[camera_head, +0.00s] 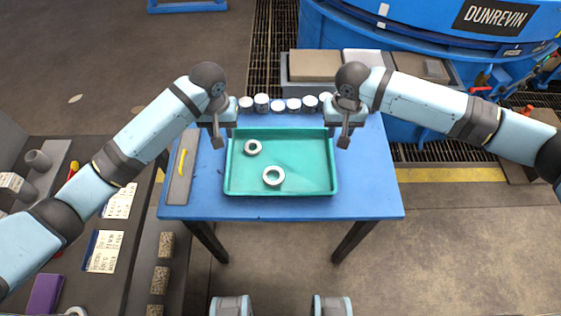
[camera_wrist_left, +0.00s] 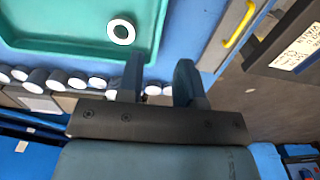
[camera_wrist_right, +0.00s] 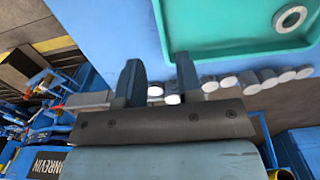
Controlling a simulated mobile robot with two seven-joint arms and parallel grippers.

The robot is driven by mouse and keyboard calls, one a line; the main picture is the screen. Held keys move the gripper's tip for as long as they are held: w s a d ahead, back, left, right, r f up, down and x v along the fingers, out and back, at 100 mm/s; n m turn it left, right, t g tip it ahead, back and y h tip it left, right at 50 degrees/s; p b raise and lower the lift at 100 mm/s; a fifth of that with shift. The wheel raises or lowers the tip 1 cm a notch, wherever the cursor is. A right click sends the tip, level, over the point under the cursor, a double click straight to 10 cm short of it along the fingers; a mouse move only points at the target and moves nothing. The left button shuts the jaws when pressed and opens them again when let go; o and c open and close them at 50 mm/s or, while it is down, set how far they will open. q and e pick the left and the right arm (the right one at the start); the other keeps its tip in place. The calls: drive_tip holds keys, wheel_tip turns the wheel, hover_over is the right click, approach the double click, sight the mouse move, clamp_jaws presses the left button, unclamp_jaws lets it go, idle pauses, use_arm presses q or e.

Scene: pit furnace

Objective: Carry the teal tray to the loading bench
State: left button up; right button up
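The teal tray (camera_head: 305,150) lies flat on the blue table (camera_head: 372,180) with two pale metal rings (camera_head: 253,147) (camera_head: 274,175) in it. My left gripper (camera_head: 218,140) is at the tray's left side, and my right gripper (camera_head: 343,138) is at its right side. Both point down with fingers apart. In the left wrist view, the tray's edge (camera_wrist_left: 157,40) lines up with the gap between the fingers (camera_wrist_left: 160,75). In the right wrist view, the tray's edge (camera_wrist_right: 163,35) also lines up with the finger gap (camera_wrist_right: 158,75). I cannot tell whether either gripper touches the tray. I cannot identify the loading bench.
Several white-topped cylinders (camera_head: 262,103) stand in a row behind the tray. A grey strip with a yellow handle (camera_head: 183,161) lies left of the tray. A dark bench (camera_head: 60,210) with papers stands at left. A large blue furnace body (camera_head: 420,30) is behind. Floor at right is open.

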sight(230, 158)
use_arm(q)
drive_tip(key=shift+f, duration=0.1)
use_arm(e)
drive_tip(key=shift+f, duration=0.1)
